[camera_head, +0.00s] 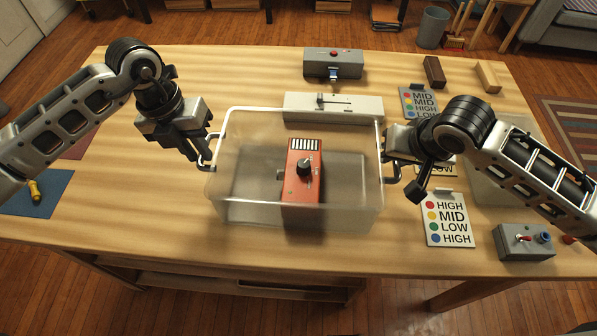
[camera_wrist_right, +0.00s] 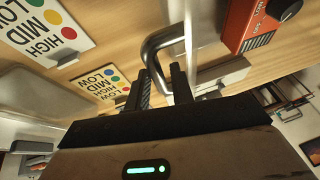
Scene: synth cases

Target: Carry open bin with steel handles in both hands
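The open bin (camera_head: 345,210) is a clear, frosted box with a pale rim, in the middle of the head view above the table. A steel handle (camera_head: 207,152) is on its left side and another (camera_head: 392,172) on its right. My left gripper (camera_head: 203,150) is at the left handle and looks closed around it; its fingertips are partly hidden. My right gripper (camera_head: 394,160) is at the right handle. In the right wrist view its fingers (camera_wrist_right: 163,88) have the steel handle (camera_wrist_right: 158,50) between them. Whether the bin's bottom touches the table is unclear.
A red box with a black knob (camera_head: 304,190) shows within the bin. Behind it are a pale switch box (camera_head: 350,107) and a grey box (camera_head: 333,66). Label cards (camera_head: 447,222) and a grey switch box (camera_head: 523,243) lie at right, a blue mat (camera_head: 40,195) at left.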

